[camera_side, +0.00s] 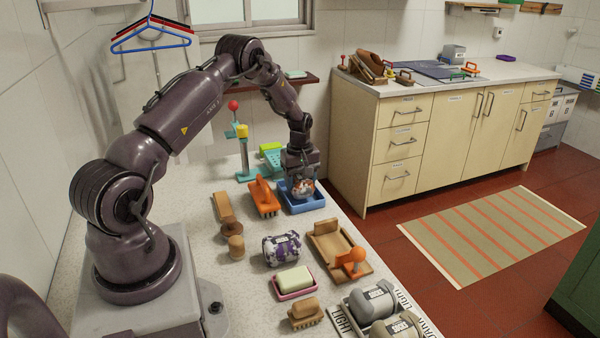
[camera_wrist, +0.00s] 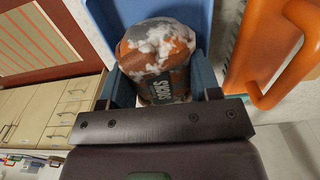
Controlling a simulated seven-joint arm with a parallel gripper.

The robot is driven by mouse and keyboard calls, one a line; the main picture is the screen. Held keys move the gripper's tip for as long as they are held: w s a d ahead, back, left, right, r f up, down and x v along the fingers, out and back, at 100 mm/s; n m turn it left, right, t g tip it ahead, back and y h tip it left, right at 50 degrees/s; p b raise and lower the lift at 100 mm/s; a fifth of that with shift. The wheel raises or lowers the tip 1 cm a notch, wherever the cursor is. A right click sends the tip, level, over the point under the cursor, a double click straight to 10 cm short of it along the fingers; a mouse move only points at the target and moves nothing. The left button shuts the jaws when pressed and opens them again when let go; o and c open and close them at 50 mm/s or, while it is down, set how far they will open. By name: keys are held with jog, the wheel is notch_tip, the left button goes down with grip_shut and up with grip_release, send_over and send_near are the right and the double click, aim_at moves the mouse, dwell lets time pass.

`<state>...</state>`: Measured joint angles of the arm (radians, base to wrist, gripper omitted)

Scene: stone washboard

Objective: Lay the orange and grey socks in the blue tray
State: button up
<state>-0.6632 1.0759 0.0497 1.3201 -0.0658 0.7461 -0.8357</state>
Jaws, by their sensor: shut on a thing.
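The orange and grey socks (camera_side: 304,185) are a rolled bundle with white patches. They are at the blue tray (camera_side: 303,208), low within its outline in the side view. My gripper (camera_side: 300,176) points down over the tray and is shut on the socks. In the wrist view the socks bundle (camera_wrist: 157,60) sits between the two blue-grey fingers, its printed label towards my palm. The blue tray (camera_wrist: 196,12) shows behind it. I cannot tell whether the bundle touches the tray floor.
An orange brush (camera_side: 264,197) stands close left of the tray; its handle also shows in the wrist view (camera_wrist: 285,60). A purple and white bundle (camera_side: 281,248), a wooden tray (camera_side: 338,250), a soap dish (camera_side: 294,284) and grey bundles (camera_side: 371,302) lie nearer the front.

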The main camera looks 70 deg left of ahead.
jog(key=shift+f, duration=0.35)
jog(key=o, duration=1.1)
notch_tip(320, 180, up, 12)
jog(key=s+d+r+m+t, duration=0.2)
jog(key=s+d+r+m, duration=0.4)
jog(key=d, duration=0.4)
jog(key=s+d+r+m+t, duration=0.1)
jog(key=s+d+r+m, duration=0.5)
jog(key=d, duration=0.5)
jog(key=s+d+r+m+t, duration=0.2)
jog(key=s+d+r+m, duration=0.4)
jog(key=d, duration=0.5)
jog(key=shift+s+r+t, duration=0.15)
jog(key=shift+s+r, duration=0.1)
jog(key=shift+r, duration=0.3)
jog(key=shift+s+r+t, duration=0.15)
jog(key=shift+s+r, duration=0.05)
jog(key=shift+r, duration=0.35)
